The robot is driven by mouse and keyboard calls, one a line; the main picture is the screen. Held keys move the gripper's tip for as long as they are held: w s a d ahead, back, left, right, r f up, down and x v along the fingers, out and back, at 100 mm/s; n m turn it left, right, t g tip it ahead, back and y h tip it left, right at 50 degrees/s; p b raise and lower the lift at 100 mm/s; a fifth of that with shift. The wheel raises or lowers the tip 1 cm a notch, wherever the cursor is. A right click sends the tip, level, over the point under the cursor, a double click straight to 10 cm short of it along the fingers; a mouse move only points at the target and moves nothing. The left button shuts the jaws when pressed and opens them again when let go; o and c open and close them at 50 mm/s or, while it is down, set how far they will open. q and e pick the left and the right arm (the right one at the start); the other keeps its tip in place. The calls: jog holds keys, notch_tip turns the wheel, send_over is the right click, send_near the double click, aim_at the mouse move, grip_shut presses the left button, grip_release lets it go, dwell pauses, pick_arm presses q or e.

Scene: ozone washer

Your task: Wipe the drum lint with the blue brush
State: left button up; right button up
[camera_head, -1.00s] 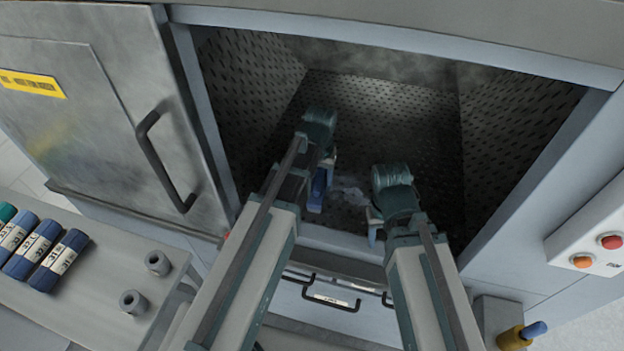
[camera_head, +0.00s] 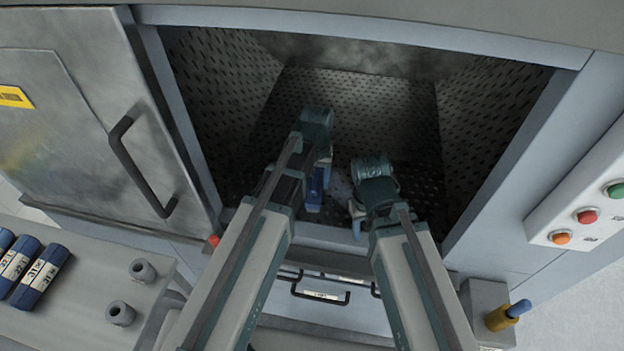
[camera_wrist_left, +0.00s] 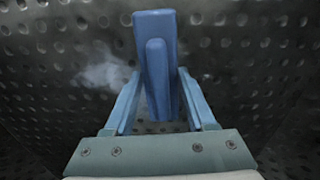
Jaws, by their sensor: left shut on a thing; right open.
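My left gripper (camera_head: 318,180) is shut on the blue brush (camera_head: 315,190), inside the drum (camera_head: 390,110). In the left wrist view the brush (camera_wrist_left: 158,55) stands between the fingers of the left gripper (camera_wrist_left: 160,100). A pale, wispy lint patch (camera_wrist_left: 105,74) lies on the perforated drum wall, left of the brush in that view. In the head view the lint (camera_head: 341,186) shows faintly between the two grippers, partly hidden. Whether the brush touches the drum surface cannot be told. My right gripper (camera_head: 356,218) is open and empty near the drum's front edge.
The open washer door (camera_head: 90,120) with its dark handle stands left. A side table (camera_head: 75,300) holds blue rolled bundles (camera_head: 40,276) and grey rings (camera_head: 143,271). A button panel (camera_head: 590,215) is at right. A drawer handle (camera_head: 320,297) lies below the opening.

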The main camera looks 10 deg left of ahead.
pick_arm(q)
jog(key=shift+d, duration=0.15)
jog(key=shift+d, duration=1.8)
jog(key=shift+d, duration=0.1)
jog(key=shift+s+d, duration=0.15)
jog(key=shift+d, duration=1.65)
jog(key=shift+d, duration=0.1)
jog(key=shift+d, duration=1.85)
jog(key=shift+d, duration=0.15)
